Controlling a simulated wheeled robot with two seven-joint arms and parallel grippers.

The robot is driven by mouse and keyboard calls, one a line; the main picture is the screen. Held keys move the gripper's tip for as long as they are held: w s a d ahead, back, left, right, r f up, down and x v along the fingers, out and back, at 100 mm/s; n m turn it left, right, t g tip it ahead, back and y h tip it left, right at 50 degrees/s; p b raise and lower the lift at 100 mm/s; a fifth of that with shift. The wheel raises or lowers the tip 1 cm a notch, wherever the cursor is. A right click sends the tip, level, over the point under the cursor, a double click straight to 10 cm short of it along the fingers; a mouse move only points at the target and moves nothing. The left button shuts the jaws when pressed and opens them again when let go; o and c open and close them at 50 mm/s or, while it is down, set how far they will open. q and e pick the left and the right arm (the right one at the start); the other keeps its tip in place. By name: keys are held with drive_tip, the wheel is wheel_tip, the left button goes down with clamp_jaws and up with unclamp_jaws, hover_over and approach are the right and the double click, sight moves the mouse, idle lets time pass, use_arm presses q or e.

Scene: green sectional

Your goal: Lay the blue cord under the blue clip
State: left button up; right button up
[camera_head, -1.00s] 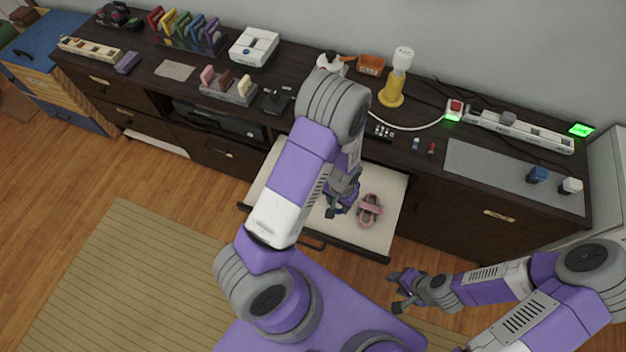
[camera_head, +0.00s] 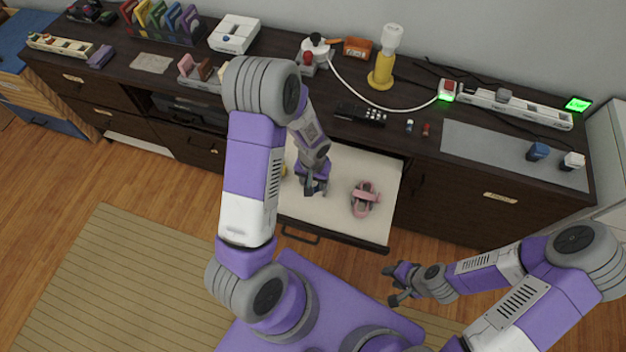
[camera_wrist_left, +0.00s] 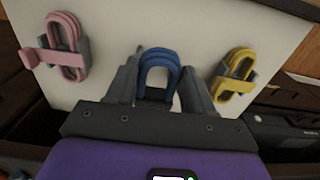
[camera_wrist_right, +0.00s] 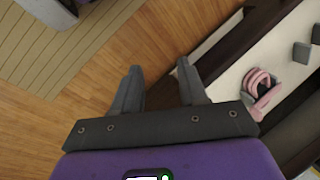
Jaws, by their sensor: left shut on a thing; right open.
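The blue cord (camera_wrist_left: 158,70) is a bundled loop between the fingers of my left gripper (camera_wrist_left: 158,96), seen against the pale floor of the open drawer. In the head view my left gripper (camera_head: 315,190) is low over the drawer (camera_head: 335,215), shut on the cord, of which only a small blue bit shows.
A pink looped cord with a pink clip (camera_head: 365,198) lies right of my left gripper in the drawer. A yellow looped cord (camera_wrist_left: 235,75) lies on its other side. The cabinet top holds a yellow lamp (camera_head: 382,75), a power strip (camera_head: 520,106) and a grey mat (camera_head: 480,150).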

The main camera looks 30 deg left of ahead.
use_arm(q)
drive_tip(key=shift+f+b, duration=3.65)
drive_tip(key=shift+f, duration=0.65)
drive_tip(key=o, duration=1.1)
drive_tip(key=shift+r, duration=0.1)
wheel_tip(320, 180, up, 7)
drive_tip(key=p, duration=0.3)
drive_tip(key=shift+r, duration=0.2)
